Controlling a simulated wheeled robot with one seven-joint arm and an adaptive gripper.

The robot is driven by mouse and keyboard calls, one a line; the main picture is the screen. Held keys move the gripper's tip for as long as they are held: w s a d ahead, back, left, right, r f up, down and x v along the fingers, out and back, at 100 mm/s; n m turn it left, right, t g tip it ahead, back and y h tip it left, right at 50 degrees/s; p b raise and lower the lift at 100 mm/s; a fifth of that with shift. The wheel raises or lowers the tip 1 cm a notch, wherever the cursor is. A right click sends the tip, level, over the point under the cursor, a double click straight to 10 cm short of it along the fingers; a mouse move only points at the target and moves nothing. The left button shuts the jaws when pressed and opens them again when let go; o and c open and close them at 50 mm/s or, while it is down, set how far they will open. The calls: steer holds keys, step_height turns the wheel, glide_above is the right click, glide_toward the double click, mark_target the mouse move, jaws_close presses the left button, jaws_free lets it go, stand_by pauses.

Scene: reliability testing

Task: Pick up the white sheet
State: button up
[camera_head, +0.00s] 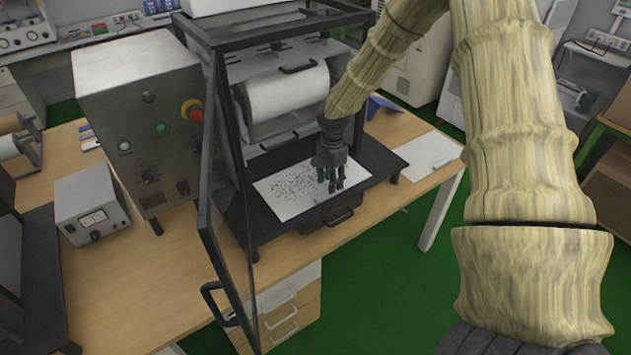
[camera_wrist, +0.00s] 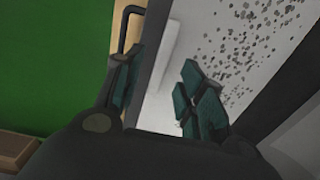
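A white sheet (camera_head: 283,192) covered with dark specks lies flat on the black tray (camera_head: 262,219) of the open machine. In the wrist view the speckled sheet (camera_wrist: 233,28) fills the upper right. My gripper (camera_head: 330,185) is over the right part of the sheet, pointing down, with its fingers apart. In the wrist view my gripper (camera_wrist: 160,95) is open, with a pale area and a narrow whitish shape between the fingers. I cannot tell whether the fingertips touch the sheet. The gripper hides a part of it.
The machine's door (camera_head: 212,225) stands open on the left. A white roll (camera_head: 287,97) is above the tray, and a handle (camera_head: 341,216) is on the tray's front. A control box (camera_head: 145,120) stands left.

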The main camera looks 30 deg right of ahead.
step_height(320, 180, down, 2)
steer(key=shift+w+d+p, duration=0.1)
steer(key=shift+w+p, duration=0.05)
steer(key=shift+p, duration=0.5)
steer(key=shift+f+p, duration=0.4)
steer(key=shift+f, duration=0.9)
jaws_close()
